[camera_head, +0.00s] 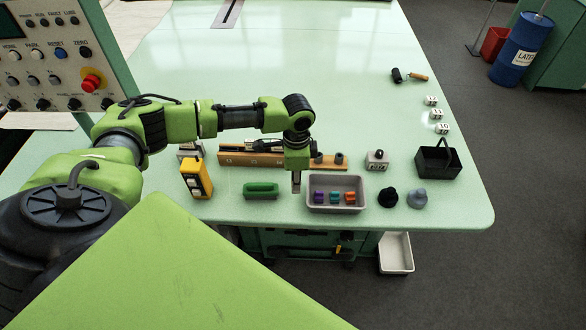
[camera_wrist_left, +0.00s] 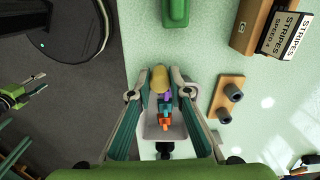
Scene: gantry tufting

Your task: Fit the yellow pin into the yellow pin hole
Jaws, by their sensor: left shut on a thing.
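My left gripper (camera_head: 296,187) points down just left of the grey tray, above the table's front part. In the left wrist view its fingers (camera_wrist_left: 160,85) are shut on a dull yellow rounded piece, which looks like the yellow pin (camera_wrist_left: 160,77). In the head view the held piece cannot be made out. The grey tray (camera_head: 336,208) holds purple, teal and orange pieces; in the wrist view they lie behind the held piece. No yellow pin hole can be made out in either view.
A wooden rail (camera_head: 236,159) and a board with two dark cylinders (camera_wrist_left: 228,95) lie behind the gripper. Black and grey knobs (camera_head: 388,197) and a black caddy (camera_head: 437,163) are right.

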